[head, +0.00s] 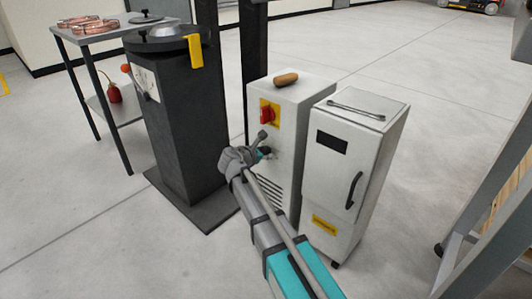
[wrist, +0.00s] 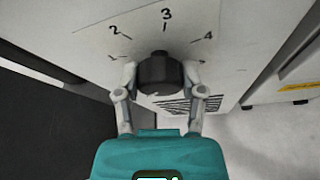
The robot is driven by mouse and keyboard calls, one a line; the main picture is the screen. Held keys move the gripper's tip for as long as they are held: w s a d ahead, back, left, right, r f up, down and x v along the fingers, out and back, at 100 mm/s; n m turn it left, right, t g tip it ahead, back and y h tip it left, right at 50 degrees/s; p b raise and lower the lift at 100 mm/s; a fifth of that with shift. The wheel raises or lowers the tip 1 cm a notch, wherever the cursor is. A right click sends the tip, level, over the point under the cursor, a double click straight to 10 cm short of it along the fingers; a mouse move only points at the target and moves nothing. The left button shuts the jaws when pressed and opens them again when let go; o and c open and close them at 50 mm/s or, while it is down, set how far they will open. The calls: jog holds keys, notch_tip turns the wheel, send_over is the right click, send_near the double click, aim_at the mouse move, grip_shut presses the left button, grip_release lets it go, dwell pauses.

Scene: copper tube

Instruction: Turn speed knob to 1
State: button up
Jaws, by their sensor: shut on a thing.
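The black speed knob (wrist: 158,72) sits on the white front panel (wrist: 110,30) of a cabinet, under a dial with 2, 3 and 4 readable. Ticks show at the far left and right, but their numbers are mostly hidden by the fingers. A small raised part at the knob's top lies below the 3; I cannot tell for sure where the pointer aims. My gripper (wrist: 160,80) has one finger on each side of the knob and is shut on it. In the head view, my gripper (head: 264,152) reaches the front of the white cabinet (head: 290,170), and the knob is hard to make out.
A red rotary switch (head: 267,115) on a yellow plate is just above my gripper. A wooden-handled piece (head: 286,79) lies on top. A white cabinet with a black handle (head: 353,190) stands at right, a dark column (head: 185,135) at left. The floor in front is clear.

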jog(key=shift+d+m+t+y, duration=0.1)
jog(key=shift+m+t+y, duration=0.25)
jog(key=shift+m, duration=0.55)
jog(key=o, duration=1.2)
jog(key=shift+c, duration=0.2)
